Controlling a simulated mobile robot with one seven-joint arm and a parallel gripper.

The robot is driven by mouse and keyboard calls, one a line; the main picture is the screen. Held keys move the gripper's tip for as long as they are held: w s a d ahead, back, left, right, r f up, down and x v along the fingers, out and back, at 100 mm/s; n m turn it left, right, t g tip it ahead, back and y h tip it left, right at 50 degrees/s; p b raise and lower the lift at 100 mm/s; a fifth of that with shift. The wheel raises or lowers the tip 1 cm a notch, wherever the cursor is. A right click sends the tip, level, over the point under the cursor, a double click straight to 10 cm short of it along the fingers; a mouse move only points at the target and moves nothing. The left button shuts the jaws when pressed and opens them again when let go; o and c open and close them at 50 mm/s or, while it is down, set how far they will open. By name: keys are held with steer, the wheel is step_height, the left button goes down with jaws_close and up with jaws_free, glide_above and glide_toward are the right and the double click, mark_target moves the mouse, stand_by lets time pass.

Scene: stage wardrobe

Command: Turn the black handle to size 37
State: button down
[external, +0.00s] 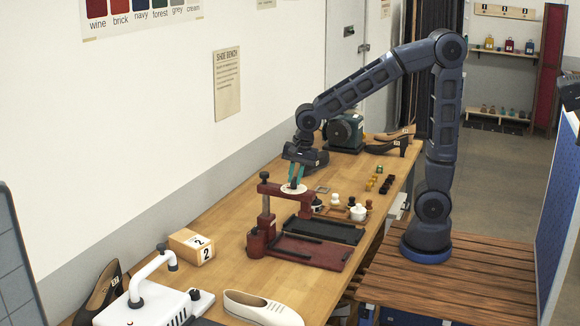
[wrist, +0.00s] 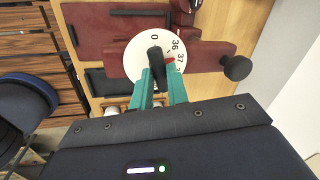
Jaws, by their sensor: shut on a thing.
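In the wrist view, a white dial (wrist: 139,46) carries the black numbers 0, 36 and 37, with another mark beyond 37 cut off. A small red pointer (wrist: 170,61) sits at the dial's edge, close to the 37. The black handle (wrist: 155,62) stands at the dial's middle. My gripper (wrist: 157,72) is shut on the handle with its green fingers on either side. In the external view, my gripper (external: 295,178) reaches down over the white dial (external: 289,190), which sits on top of a dark red press (external: 264,216). The handle is hard to make out there.
A white machine with a curved arm (external: 152,295), a wooden block marked 2 (external: 191,247) and a cream shoe (external: 262,308) stand nearer the camera. Small pots (external: 358,211) are right of the press. A grey-green machine (external: 346,131) stands behind my gripper.

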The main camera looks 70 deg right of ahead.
steer(key=shift+m, duration=0.5)
steer(key=c, duration=1.4)
jaws_free()
steer(key=shift+o, duration=0.2)
step_height(320, 180, up, 11)
steer(key=s, duration=0.2)
steer(key=shift+d+f, duration=0.15)
steer(key=shift+f, duration=0.05)
